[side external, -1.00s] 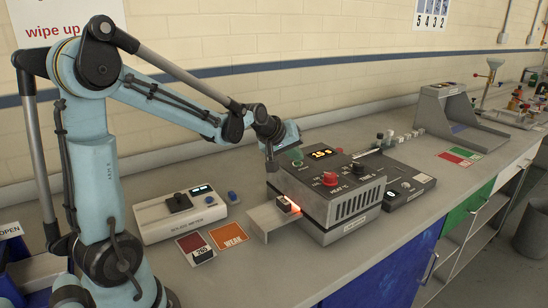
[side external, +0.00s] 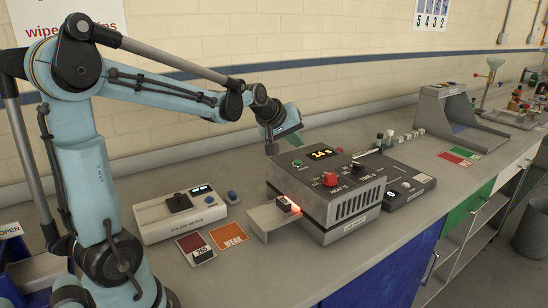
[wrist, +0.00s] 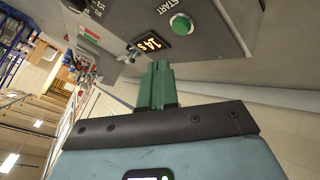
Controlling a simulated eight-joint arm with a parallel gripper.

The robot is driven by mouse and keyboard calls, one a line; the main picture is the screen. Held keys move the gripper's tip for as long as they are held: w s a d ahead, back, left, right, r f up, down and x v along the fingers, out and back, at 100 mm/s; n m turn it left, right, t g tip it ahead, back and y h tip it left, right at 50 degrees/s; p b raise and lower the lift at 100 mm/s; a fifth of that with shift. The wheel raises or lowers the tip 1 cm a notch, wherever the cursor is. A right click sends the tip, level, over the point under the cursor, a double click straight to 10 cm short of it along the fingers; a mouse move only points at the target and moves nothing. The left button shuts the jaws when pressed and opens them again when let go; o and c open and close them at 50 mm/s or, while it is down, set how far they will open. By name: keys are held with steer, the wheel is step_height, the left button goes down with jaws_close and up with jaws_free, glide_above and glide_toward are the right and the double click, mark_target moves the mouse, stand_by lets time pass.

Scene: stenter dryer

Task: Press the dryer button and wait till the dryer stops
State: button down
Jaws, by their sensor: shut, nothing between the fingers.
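The dryer (side external: 350,206) is a grey box on the bench with a lit orange display (side external: 321,154) that reads about 14 s. Its round green START button (side external: 298,163) is on the top panel. The button also shows in the wrist view (wrist: 180,24), beside the display (wrist: 152,42). My gripper (side external: 291,134) is shut and empty, with green fingers, raised above the button and apart from it. The fingers (wrist: 160,68) also show in the wrist view. An orange glow shows at the dryer's slot, by a small dark piece (side external: 284,205) on the front tray (side external: 262,220).
A red knob (side external: 330,179) and a black knob (side external: 358,167) stand on the dryer's top. A white meter (side external: 165,222) is at left, with red and orange cards (side external: 230,236) in front. A dark device (side external: 405,190) adjoins the dryer at right.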

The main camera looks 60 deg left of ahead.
steer(key=shift+r, duration=1.25)
steer(key=s+d+f+m+g+h, duration=0.1)
steer(key=s+d+f+m, duration=0.2)
steer(key=s+d+m, duration=0.2)
steer(key=s+d+f+m+g, duration=0.1)
steer(key=s+d+f+m, duration=0.3)
steer(key=s+d, duration=0.7)
steer(key=shift+s+d+f+m+h, duration=0.3)
steer(key=shift+s+m+h, duration=0.15)
steer(key=shift+m, duration=0.75)
stand_by(4.0)
